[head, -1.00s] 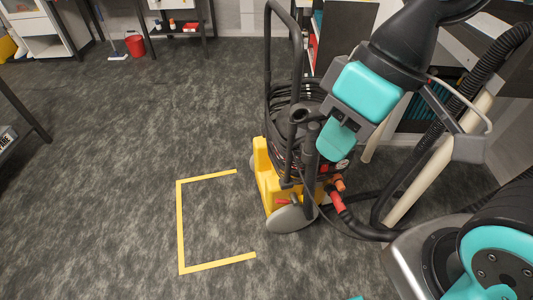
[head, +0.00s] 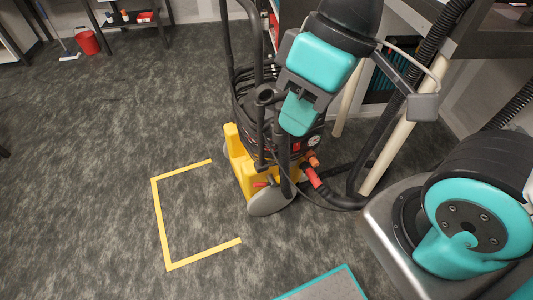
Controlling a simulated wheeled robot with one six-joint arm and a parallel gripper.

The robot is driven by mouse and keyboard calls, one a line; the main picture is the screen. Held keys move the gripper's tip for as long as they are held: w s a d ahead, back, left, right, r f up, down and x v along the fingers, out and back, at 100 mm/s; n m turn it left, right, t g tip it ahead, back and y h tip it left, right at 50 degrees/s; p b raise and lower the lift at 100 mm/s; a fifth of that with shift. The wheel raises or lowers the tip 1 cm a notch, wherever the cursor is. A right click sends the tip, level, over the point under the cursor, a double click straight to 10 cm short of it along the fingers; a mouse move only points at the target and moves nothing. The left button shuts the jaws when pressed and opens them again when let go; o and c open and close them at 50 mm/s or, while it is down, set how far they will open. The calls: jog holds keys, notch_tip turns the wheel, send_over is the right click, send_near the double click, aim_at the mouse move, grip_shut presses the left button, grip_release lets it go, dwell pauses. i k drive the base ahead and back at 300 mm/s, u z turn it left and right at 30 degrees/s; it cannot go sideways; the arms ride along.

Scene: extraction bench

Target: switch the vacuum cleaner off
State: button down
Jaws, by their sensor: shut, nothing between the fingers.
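The vacuum cleaner (head: 236,154) stands upright on the floor near the middle of the head view. It has a yellow base, a black body wrapped in dark coils, a tall black handle and a grey wheel. A red part (head: 296,146) and a small round dial (head: 313,140) show low on its body; I cannot tell which part is the switch.
A dark hose with a red end (head: 312,177) runs right from the vacuum. A yellow floor outline (head: 161,220) lies to the left on open carpet. A teal-edged panel (head: 325,288) is at the bottom. A bench (head: 470,35) stands right; a red bucket (head: 88,42) is far left.

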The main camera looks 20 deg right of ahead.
aim_at(295, 147)
jog(key=k, duration=1.3)
jog(key=u, duration=0.2)
jog(key=i, duration=0.9)
jog(key=z, duration=0.35)
